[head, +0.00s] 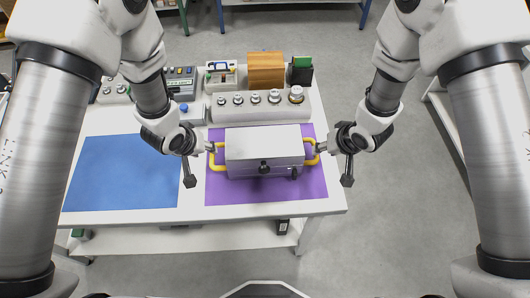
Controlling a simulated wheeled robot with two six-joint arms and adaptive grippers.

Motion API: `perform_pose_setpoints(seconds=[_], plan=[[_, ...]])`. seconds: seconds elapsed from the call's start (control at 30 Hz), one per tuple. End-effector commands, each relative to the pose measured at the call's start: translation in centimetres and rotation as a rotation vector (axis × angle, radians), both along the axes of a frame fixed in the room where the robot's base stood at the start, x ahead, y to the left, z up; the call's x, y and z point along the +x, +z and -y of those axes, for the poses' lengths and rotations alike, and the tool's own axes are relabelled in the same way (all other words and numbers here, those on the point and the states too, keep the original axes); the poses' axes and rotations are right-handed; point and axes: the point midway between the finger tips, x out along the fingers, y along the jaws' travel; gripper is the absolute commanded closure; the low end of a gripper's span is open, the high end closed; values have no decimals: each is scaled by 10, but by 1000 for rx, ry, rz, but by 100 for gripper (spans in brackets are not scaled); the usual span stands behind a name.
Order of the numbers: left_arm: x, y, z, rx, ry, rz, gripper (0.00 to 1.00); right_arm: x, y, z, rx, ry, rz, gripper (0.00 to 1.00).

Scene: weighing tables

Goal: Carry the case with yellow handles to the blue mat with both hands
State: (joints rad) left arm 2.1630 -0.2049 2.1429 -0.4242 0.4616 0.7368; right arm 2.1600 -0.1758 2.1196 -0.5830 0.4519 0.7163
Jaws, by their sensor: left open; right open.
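The case (264,144) is a light grey box with a yellow handle on each side. It rests on a purple mat (225,196) near the table's front edge. The blue mat (125,172) lies bare on the left of the table. My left gripper (200,160) is open beside the left yellow handle (212,156). My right gripper (331,157) is open beside the right yellow handle (315,153). Whether the fingers touch or surround the handles is too small to tell.
Behind the case stands a grey weight rack (232,113) with several metal knobbed weights. A wooden block (266,70), a dark green-topped box (301,70) and small instruments stand behind it. White table (190,214) shows between the two mats.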

Motion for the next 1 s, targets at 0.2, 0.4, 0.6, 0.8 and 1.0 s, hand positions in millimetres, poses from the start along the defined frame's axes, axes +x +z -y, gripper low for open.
perform_pose_setpoints(seconds=[0.2,0.4,0.6,0.8,1.0], plan=[[5,-12,2,0,0,-1,54,4,-12,-3,0,0,-1,55],[18,-43,7,-1,-1,-1,54,17,-42,-10,1,1,-1,55],[29,-66,11,0,0,-1,54,27,-66,-15,0,0,-1,55],[31,-71,12,0,0,0,54,29,-71,-16,0,0,0,55],[31,-71,12,0,0,0,72,29,-71,-16,0,0,0,72]])
